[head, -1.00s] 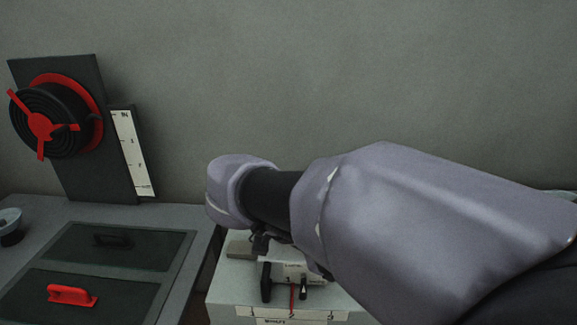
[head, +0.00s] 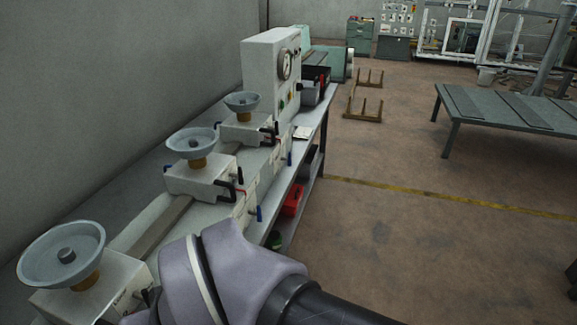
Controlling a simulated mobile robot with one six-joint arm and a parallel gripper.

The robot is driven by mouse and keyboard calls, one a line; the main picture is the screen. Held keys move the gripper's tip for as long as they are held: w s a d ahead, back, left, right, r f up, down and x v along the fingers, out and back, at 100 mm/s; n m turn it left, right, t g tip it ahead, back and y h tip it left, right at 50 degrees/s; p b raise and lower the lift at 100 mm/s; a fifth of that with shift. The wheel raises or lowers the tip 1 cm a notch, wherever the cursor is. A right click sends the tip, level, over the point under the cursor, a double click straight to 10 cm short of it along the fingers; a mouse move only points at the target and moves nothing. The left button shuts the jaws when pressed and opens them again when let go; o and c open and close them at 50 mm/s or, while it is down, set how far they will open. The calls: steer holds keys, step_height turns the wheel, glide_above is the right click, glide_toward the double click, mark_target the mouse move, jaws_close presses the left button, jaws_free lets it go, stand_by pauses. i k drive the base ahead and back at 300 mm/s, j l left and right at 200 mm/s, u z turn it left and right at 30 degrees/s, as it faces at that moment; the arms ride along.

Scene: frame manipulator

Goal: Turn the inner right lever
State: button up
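A row of white units with grey dishes on top runs along the bench. The nearest unit (head: 85,298) is at lower left, partly behind my arm. The middle unit (head: 200,182) carries a black curved lever (head: 232,190) on its right side. The far unit (head: 245,132) also has a black lever (head: 274,134). Blue-tipped levers (head: 259,214) hang on the bench front. I cannot tell which one is the inner right lever. My lavender wrist covers the bottom centre of the head view. My gripper itself does not show; it is hidden or out of frame.
A white gauge box (head: 270,68) stands farther along the bench. A red box (head: 293,200) sits on the lower shelf. Brown floor to the right is open up to a low grey table (head: 510,105). A wall (head: 110,110) borders the left side.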

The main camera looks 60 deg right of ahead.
mark_target(240, 175)
steer(key=z, duration=1.3)
steer(key=i, duration=0.6)
steer(key=u, duration=0.05)
